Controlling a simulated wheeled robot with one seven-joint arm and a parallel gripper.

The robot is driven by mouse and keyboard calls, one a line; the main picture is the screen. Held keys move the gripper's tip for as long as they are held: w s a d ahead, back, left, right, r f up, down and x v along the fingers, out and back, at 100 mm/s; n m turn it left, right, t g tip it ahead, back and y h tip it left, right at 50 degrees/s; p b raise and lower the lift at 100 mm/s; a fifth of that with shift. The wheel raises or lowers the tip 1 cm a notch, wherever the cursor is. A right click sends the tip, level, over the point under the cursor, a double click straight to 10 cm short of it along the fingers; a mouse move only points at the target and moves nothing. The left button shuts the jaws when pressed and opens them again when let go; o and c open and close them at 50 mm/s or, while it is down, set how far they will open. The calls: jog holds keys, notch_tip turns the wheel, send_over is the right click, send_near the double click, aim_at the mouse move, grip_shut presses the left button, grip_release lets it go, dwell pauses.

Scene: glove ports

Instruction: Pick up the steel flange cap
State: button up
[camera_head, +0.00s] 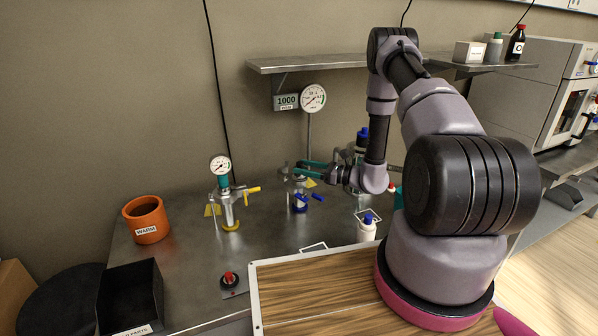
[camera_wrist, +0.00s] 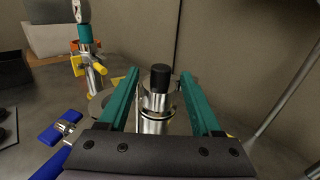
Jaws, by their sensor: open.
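The steel flange cap (camera_wrist: 156,103) appears in the wrist view as a shiny steel neck with a black knob on top, above a wider steel disc. It looks upright. My gripper (camera_wrist: 160,73) is open, with one teal finger on each side of the cap and the knob between them. I cannot tell whether either finger touches the steel. In the head view my gripper (camera_head: 303,170) reaches left over the bench at the steel fitting. The cap is small and partly hidden there by the fingers.
A gauge fitting with a yellow handle (camera_head: 228,200) stands left of my gripper. A blue-handled valve (camera_head: 301,202) is just below it. A white bottle (camera_head: 367,229) stands nearer me.

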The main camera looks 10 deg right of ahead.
jog(key=shift+x, duration=0.95)
jog(key=shift+d, duration=0.1)
jog(key=shift+c, duration=0.3)
grip_shut()
